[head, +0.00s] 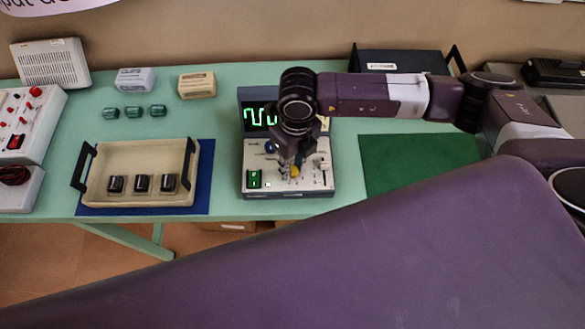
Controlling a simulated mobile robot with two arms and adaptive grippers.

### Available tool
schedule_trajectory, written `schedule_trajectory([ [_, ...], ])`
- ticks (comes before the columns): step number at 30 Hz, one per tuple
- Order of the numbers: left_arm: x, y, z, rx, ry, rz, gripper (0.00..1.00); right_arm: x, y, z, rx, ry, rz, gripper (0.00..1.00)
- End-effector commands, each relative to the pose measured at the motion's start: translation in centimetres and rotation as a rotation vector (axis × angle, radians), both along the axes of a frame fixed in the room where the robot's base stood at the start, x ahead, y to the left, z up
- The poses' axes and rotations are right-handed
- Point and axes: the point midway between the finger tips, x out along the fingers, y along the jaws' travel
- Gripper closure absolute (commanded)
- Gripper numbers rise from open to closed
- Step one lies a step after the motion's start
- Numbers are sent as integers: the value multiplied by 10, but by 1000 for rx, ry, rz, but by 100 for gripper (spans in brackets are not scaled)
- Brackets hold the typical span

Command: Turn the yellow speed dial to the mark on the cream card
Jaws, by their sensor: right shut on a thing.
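The yellow speed dial (295,171) is a small yellow spot on the pale sloping front panel of a control unit (314,184) in the middle of the table. My right gripper (292,168) comes down from above and is shut on the dial. Its fingers hide most of the dial, and I cannot make out its pointer. The mark and the cream card cannot be told apart on the panel at this size. My left gripper is not in view.
A cream box (197,84) stands behind. The green mat (420,165) at right is clear.

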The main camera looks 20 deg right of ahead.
Motion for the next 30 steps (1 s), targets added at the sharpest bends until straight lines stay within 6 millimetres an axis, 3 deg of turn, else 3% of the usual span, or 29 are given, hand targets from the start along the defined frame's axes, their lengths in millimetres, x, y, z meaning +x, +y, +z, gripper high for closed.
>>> schedule_trajectory([
  [6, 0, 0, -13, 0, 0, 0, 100, 2, 0, -1, 0, -5, 78, 100],
  [23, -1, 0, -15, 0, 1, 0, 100, 2, 0, 2, -1, -3, 107, 100],
  [24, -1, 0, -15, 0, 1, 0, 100, 2, 0, 2, 0, -4, 107, 74],
  [28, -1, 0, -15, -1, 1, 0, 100, 1, 0, 1, -1, -3, 107, 60],
  [30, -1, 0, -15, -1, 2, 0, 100, 1, 0, 1, 0, -2, 107, 60],
])
